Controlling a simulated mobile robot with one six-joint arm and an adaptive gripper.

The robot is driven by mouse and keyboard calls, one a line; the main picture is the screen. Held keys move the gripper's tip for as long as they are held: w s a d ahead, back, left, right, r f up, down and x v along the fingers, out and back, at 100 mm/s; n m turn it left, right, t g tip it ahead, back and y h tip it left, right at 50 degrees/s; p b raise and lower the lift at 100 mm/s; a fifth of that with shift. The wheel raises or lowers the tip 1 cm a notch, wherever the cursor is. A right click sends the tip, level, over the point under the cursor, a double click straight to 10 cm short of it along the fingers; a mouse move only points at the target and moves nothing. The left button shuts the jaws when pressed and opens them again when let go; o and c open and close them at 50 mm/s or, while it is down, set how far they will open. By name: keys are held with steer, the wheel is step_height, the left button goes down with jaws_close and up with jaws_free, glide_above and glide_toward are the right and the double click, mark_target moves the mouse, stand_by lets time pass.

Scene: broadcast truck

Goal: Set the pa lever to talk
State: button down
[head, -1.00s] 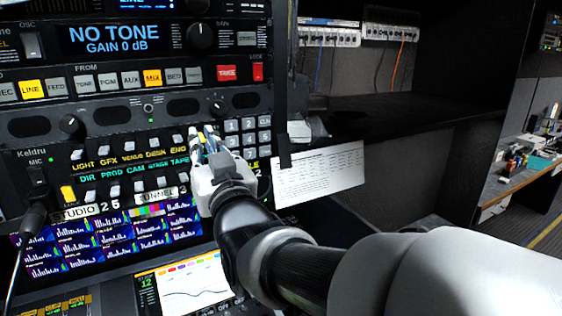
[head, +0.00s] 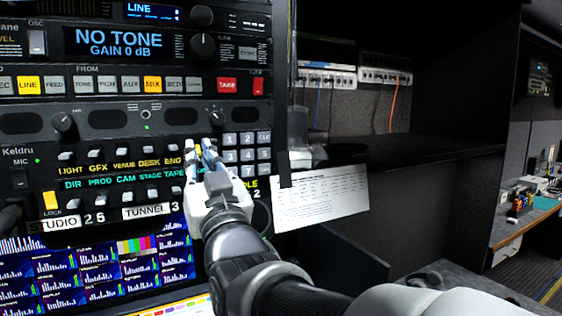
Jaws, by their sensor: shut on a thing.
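The Keldru intercom panel (head: 100,167) fills the lower left, with two rows of small levers and yellow and cyan labels. Readable upper labels are LIGHT, GFX, VENUE, DESK and ENG; lower ones are DIR, PROD, CAM, STAGE and TAPE. My gripper (head: 203,150) is at the right end of these rows, fingers pointing into the panel. It is shut on a small lever there, mostly hidden by the fingers. No PA label is readable; my gripper covers that part of the panel. The lever's position cannot be told.
A number keypad (head: 247,150) is close right of my gripper. A knob (head: 216,118) sits just above it. A white printed sheet (head: 320,198) hangs to the right. Meter screens (head: 90,262) are below. A dark open shelf bay is at right.

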steer(key=c, duration=1.9)
jaws_free()
steer(key=v, duration=1.2)
steer(key=shift+d, duration=0.1)
